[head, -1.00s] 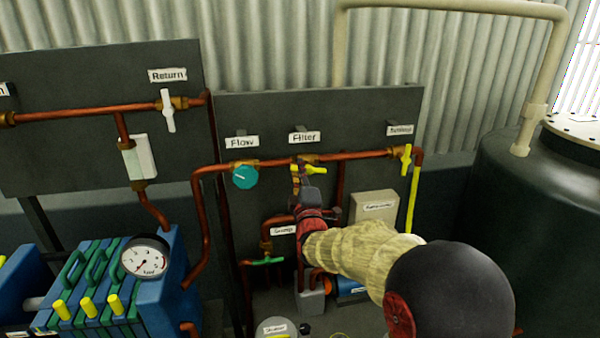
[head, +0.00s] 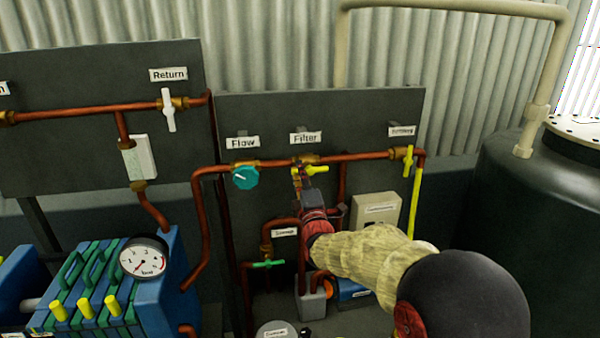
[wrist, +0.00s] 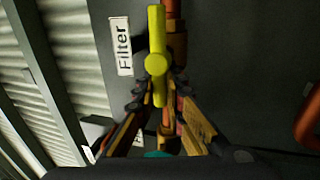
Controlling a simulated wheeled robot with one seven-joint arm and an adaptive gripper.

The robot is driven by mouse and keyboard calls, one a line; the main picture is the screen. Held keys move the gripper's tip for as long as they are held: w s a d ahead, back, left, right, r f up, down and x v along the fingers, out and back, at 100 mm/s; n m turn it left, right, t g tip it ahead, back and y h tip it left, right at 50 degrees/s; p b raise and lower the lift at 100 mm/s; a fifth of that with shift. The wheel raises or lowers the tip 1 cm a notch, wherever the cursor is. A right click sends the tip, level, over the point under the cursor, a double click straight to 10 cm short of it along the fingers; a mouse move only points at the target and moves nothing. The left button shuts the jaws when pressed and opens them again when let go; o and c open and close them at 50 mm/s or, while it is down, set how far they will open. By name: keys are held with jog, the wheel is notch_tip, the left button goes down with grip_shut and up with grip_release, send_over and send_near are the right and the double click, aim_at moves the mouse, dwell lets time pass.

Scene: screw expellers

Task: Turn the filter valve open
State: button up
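The filter valve has a yellow handle (head: 318,169) below the "Filter" label (head: 305,138). The handle lies roughly along the copper pipe, with its visible end pointing right in the head view. In the wrist view the yellow handle (wrist: 157,62) stands upright in the middle, beside the sideways "Filter" label (wrist: 121,46). My gripper (wrist: 159,88) has its fingers apart, one on each side of the handle's lower part, with gaps visible. In the head view my gripper (head: 301,178) is at the valve and partly hides the handle's left part.
A teal flow knob (head: 245,178) is close on the left. Another yellow-handled valve (head: 408,160) is on the right. A copper pipe (head: 365,156) runs along the dark panel.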

jog(key=o, duration=0.4)
jog(key=shift+f, duration=0.2)
jog(key=shift+o, duration=0.2)
jog(key=shift+s+d+r, duration=0.1)
jog(key=v, duration=1.1)
jog(key=shift+s, duration=0.35)
jog(key=shift+d, duration=0.1)
